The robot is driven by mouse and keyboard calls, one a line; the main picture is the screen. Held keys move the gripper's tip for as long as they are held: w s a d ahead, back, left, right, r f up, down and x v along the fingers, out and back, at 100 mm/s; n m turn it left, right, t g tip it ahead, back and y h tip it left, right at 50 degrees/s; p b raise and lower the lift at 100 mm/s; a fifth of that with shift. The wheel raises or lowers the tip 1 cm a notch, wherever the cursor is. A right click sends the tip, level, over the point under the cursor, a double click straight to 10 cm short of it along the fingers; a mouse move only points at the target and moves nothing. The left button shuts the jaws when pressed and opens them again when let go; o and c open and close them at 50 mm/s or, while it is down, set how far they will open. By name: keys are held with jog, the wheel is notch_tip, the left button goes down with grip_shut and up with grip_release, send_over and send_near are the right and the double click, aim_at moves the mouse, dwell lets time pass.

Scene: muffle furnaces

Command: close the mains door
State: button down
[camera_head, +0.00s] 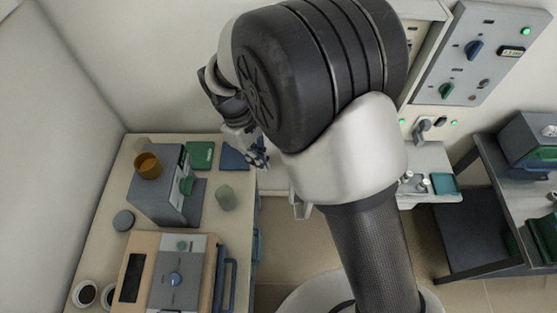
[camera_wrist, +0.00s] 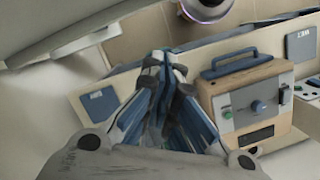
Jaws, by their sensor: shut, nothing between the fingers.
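My gripper (camera_head: 260,158) is shut and empty in the head view, partly hidden by my arm, above the back right part of the left bench. In the wrist view the shut fingers (camera_wrist: 165,70) point away from the camera, with a pale wall or panel edge and blue parts behind them. I cannot tell surely which part is the mains door. A grey panel (camera_head: 480,50) with blue and green knobs, a display and a green lamp stands at the upper right of the head view, apart from my gripper.
The left bench (camera_head: 110,215) holds a grey device (camera_head: 165,195), a wood-sided box (camera_head: 140,270) with a blue handle, and small cups. The box also shows in the wrist view (camera_wrist: 245,92). A dark table (camera_head: 475,225) stands at the right. Floor shows between the benches.

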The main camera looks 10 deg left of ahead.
jog(key=s+d+f, duration=0.2)
jog(key=d+f, duration=0.4)
jog(key=f, duration=0.3)
jog(key=shift+s+f, duration=0.2)
jog(key=shift+d, duration=0.2)
